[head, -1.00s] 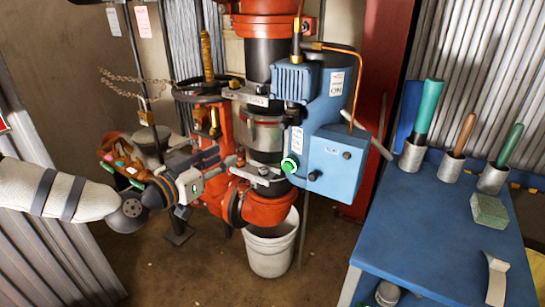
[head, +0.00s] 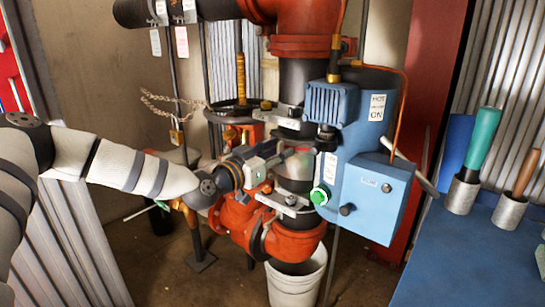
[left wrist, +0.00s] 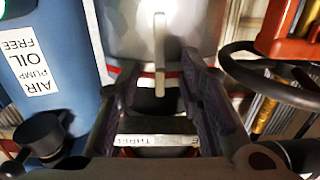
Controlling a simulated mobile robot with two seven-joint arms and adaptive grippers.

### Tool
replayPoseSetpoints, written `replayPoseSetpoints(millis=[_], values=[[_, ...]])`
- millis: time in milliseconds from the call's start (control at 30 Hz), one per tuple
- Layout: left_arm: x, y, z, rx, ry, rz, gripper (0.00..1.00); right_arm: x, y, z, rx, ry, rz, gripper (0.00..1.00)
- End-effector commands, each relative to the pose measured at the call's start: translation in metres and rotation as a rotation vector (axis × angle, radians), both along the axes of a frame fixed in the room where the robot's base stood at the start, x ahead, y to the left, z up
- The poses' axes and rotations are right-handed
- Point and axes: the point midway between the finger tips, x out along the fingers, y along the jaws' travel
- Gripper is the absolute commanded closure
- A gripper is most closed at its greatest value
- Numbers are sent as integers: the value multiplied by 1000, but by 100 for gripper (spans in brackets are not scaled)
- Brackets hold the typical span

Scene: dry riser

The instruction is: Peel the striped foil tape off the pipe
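The pipe runs upright through the head view, with a dark section (head: 295,185) low between clamps. In the left wrist view a shiny grey foil band (left wrist: 205,30) wraps it, with a red edge stripe. A narrow pale tab (left wrist: 160,55) stands out from the band and lies between my finger tips. My left gripper (head: 282,160) is at the left side of the pipe. In the left wrist view its fingers (left wrist: 165,105) are apart, one on each side of the tab, with a visible gap. My right gripper is not in view.
A blue pump box (head: 365,185) with a green button sits close right of the pipe. A black handwheel (head: 245,112) is behind my left gripper. Orange flanges (head: 295,245) lie below, above a white bucket (head: 297,280). A blue bench (head: 470,265) stands at the right.

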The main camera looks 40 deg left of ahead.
Motion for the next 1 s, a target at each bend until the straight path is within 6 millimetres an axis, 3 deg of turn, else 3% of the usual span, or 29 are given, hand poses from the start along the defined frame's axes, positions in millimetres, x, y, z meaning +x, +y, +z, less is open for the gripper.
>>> replayPoseSetpoints(millis=[67, 233, 367, 400, 500, 833, 1000], values=[[0, 0, 0, 0, 0, 0, 66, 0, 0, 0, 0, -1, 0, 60], [0, 0, 0, 0, 0, 0, 100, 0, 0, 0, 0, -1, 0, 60], [0, 0, 0, 0, 1, 0, 100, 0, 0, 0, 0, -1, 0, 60], [-1, 0, 0, 0, 1, 0, 85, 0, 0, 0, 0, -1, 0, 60], [-1, 0, 0, 0, 1, 0, 66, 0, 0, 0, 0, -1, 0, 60], [-5, 1, 1, 0, 0, 1, 66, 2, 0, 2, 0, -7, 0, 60], [-37, 4, 9, -3, -9, 2, 66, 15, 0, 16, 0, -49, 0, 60]])
